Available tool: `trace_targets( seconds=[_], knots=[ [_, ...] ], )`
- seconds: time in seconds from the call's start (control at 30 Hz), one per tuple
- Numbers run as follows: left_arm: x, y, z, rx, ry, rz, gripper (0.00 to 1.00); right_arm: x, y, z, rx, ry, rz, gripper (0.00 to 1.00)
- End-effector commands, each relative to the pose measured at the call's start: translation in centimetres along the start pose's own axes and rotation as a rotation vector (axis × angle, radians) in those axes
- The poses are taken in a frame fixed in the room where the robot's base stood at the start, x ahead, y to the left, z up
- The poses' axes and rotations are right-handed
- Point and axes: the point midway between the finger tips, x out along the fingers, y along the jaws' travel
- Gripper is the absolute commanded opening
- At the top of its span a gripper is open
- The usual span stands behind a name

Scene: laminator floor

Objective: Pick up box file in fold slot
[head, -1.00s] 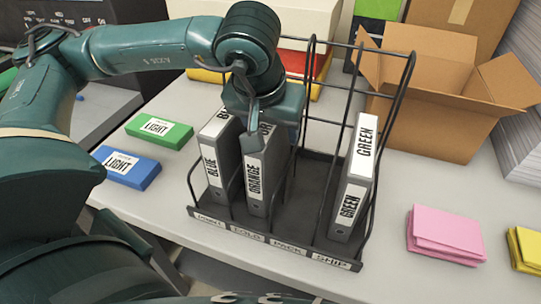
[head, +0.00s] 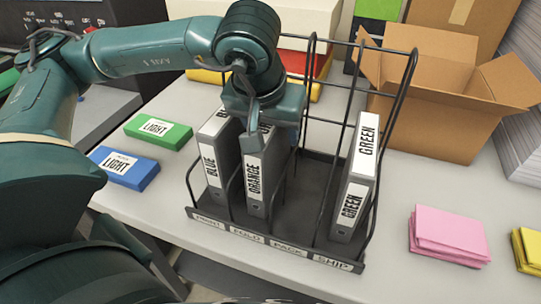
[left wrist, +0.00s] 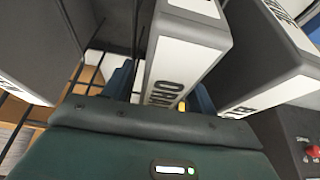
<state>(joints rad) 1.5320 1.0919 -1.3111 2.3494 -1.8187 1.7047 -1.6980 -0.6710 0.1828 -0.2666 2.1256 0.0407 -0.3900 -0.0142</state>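A grey box file labelled ORANGE (head: 254,183) stands upright in the FOLD slot of the black wire rack (head: 290,246). My left gripper (head: 270,135) is over its top, pointing down, and covers part of its label. In the left wrist view the file (left wrist: 178,55) lies between the gripper's two blue fingers (left wrist: 162,95); whether they press on it is unclear. A BLUE file (head: 210,168) stands in the PRINT slot to the left. A GREEN file (head: 354,185) leans in the SHIP slot. The PACK slot looks empty. My right gripper is not in view.
Green (head: 158,131) and blue (head: 124,167) LIGHT packs lie left of the rack. An open cardboard box (head: 440,95) stands behind right. Pink (head: 448,234) and yellow (head: 528,247) paper stacks lie at right. The rack's wire dividers rise close beside my gripper.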

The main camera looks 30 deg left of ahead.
Motion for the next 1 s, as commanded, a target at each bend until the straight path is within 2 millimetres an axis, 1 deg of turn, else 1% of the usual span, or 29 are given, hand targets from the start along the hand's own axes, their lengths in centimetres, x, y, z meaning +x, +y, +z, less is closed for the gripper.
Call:
trace_targets(
  seconds=[0.03, 0.07, 0.67, 0.7, 1.0],
  knots=[
    [0.00, 0.01, 0.00, 0.000, 0.000, 0.000, 0.53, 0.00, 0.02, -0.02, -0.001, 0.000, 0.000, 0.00],
    [0.00, 0.01, 0.00, 0.000, 0.000, 0.000, 0.51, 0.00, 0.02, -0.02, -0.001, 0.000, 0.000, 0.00],
    [0.00, 0.00, 0.00, 0.000, 0.000, 0.000, 0.02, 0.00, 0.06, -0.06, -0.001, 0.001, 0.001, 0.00],
    [0.00, 0.00, 0.00, 0.000, 0.000, 0.000, 0.00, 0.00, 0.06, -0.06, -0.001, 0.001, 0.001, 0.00],
    [-0.05, 0.00, -0.04, -0.001, 0.001, 0.000, 0.00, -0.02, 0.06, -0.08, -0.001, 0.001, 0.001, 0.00]
  ],
)
